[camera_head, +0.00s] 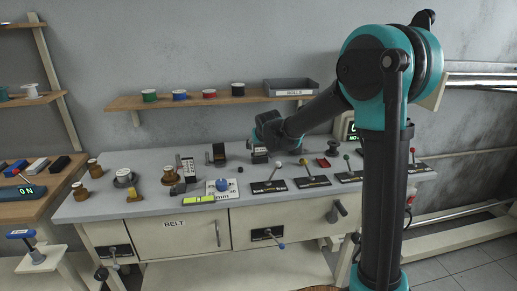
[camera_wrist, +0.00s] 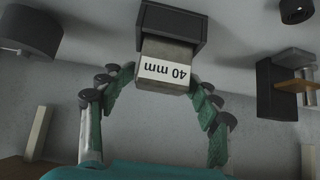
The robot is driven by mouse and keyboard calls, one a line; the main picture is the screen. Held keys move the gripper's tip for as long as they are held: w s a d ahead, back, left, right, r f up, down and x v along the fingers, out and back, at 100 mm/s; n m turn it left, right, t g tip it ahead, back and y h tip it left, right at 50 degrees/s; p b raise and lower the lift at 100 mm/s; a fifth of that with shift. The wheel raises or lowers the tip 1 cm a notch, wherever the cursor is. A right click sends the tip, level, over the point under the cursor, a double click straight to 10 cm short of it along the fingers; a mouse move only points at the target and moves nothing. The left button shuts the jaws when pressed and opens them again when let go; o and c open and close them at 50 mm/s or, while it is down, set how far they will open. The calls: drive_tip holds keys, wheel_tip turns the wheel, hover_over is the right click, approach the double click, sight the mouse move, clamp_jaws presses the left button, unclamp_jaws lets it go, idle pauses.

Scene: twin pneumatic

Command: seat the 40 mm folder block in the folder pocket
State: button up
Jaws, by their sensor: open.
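The grey block with the white "40 mm" label (camera_wrist: 165,72) is in the upper middle of the wrist view, its label upside down. Its far end meets a dark block-shaped holder (camera_wrist: 170,22), which may be the folder pocket. I cannot tell how deep it sits. My gripper (camera_wrist: 160,88) is open, with one green-padded finger on each side of the block and visible gaps beside it.
The grey bench (camera_head: 150,208) carries several levers on black plates to the right and knobs and fixtures to the left. A shelf (camera_head: 150,102) with spools and a grey bin (camera_head: 290,86) runs behind. In the wrist view a dark fixture (camera_wrist: 278,92) stands to the right.

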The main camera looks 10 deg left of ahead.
drive_tip(key=v, duration=0.9)
drive_tip(key=shift+s, duration=0.15)
drive_tip(key=shift+r, duration=0.1)
